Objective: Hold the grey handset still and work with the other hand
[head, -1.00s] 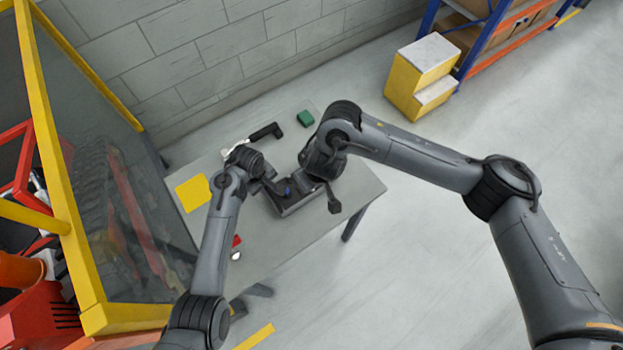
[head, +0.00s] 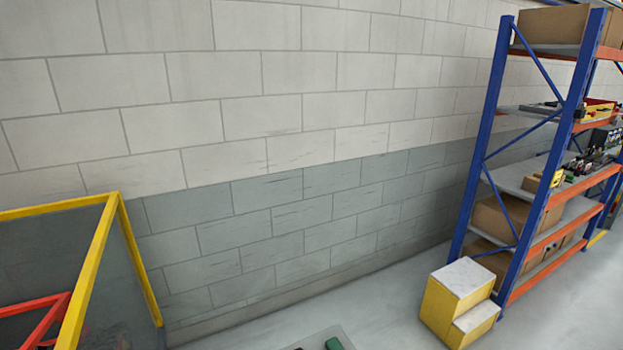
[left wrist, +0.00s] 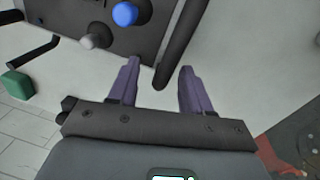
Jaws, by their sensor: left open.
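In the left wrist view, a dark grey panel-like body (left wrist: 75,28) with a blue knob (left wrist: 124,13) and a pale grey knob (left wrist: 90,41) lies at the top; it may be the grey handset, but I cannot tell for sure. A dark bar (left wrist: 184,38) runs along its right side. My left gripper (left wrist: 158,66) is open, its purple fingers pointing towards the body. The bar's lower end shows between the fingers; I cannot tell whether it is touched. My right gripper is in neither current view.
A green block (left wrist: 17,85) lies at the left of the wrist view. The head view faces a block wall (head: 300,130). It shows a blue-and-orange rack (head: 540,190), a yellow step (head: 455,300) and a yellow-framed enclosure (head: 85,260).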

